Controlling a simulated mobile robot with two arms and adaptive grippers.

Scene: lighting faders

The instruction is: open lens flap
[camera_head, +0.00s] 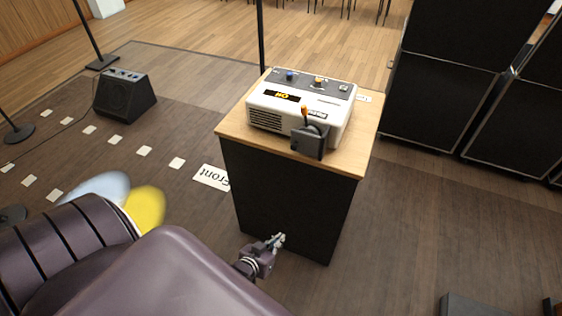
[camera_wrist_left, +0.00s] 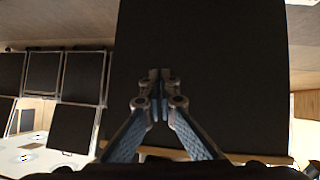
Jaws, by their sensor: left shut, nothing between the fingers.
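A white box-shaped device (camera_head: 300,106) with a grey top sits on the wooden top of a black stand. A dark square piece (camera_head: 311,140), which looks like the lens flap, is on its front right. An orange-tipped lever (camera_head: 304,109) rises beside it. Whether the flap is open cannot be told. My left gripper (camera_head: 279,239) is low in front of the stand, well below the device, shut and empty. In the left wrist view the closed fingers (camera_wrist_left: 160,80) point at a large dark panel, and the device is not seen. My right gripper is not in view.
The black stand (camera_head: 285,200) has a light wooden top (camera_head: 345,160) with an overhanging edge above my left gripper. Tall black cabinets (camera_head: 440,75) stand at the right. A black speaker (camera_head: 125,95) is on the floor at the left. Open floor lies right of the stand.

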